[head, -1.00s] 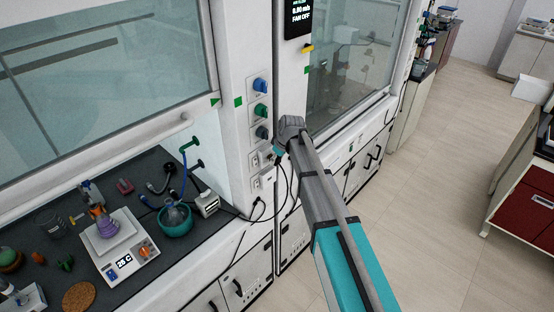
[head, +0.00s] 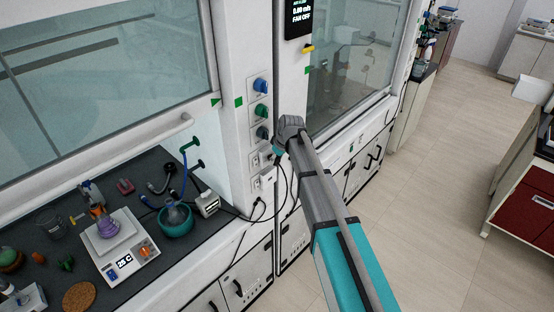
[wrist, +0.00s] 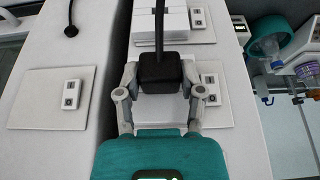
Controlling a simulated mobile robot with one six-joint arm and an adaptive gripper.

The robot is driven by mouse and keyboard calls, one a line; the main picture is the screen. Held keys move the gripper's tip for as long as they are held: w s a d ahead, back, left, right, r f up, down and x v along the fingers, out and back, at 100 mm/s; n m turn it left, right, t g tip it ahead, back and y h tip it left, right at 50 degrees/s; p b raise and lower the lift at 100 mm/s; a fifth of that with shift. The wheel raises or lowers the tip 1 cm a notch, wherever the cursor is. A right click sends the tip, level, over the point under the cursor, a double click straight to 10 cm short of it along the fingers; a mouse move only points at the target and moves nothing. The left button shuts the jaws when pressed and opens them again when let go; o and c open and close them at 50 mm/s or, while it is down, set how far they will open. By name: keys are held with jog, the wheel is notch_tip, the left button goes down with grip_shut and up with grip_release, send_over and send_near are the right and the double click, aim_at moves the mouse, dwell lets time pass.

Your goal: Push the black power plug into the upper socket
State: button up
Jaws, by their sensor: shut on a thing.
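The black power plug (wrist: 160,70) is held between the two grey fingers of my gripper (wrist: 160,76) in the wrist view, with its cable running up the picture. A white socket plate (wrist: 211,112) lies behind the plug, largely covered by it and the fingers. I cannot tell whether the plug's pins are in a socket. In the head view, my gripper (head: 279,149) is beside the upper socket (head: 256,160), with the plug mostly hidden by the gripper. The lower socket (head: 263,182) is just below.
Blue, green and dark knobs (head: 262,110) sit above the sockets on the post. Black cables (head: 288,190) hang below my gripper. The left hood bench holds a hotplate (head: 122,262) and a teal bowl (head: 175,222). Floor (head: 430,200) to the right is clear.

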jog(key=shift+w+a, duration=0.35)
jog(key=shift+a, duration=0.1)
dwell(1.5)
jog(key=o, duration=1.2)
jog(key=shift+s+d, duration=0.1)
jog(key=s+d, duration=0.5)
jog(key=d, duration=0.1)
jog(key=shift+s+d, duration=0.15)
jog(key=shift+d, duration=0.25)
jog(key=s+d+f+m+g+h+b, duration=0.1)
jog(key=s+d+f+m+b, duration=0.4)
jog(key=s, duration=0.6)
jog(key=s+d+f+m+g+h+b, duration=0.1)
jog(key=s+d+f+m+b, duration=0.4)
jog(key=s+d+f+b, duration=0.5)
jog(key=s+d+f+h, duration=0.1)
jog(key=d, duration=0.3)
jog(key=shift+s+f+b, duration=0.15)
jog(key=shift+f+b, duration=0.15)
jog(key=shift+f, duration=0.1)
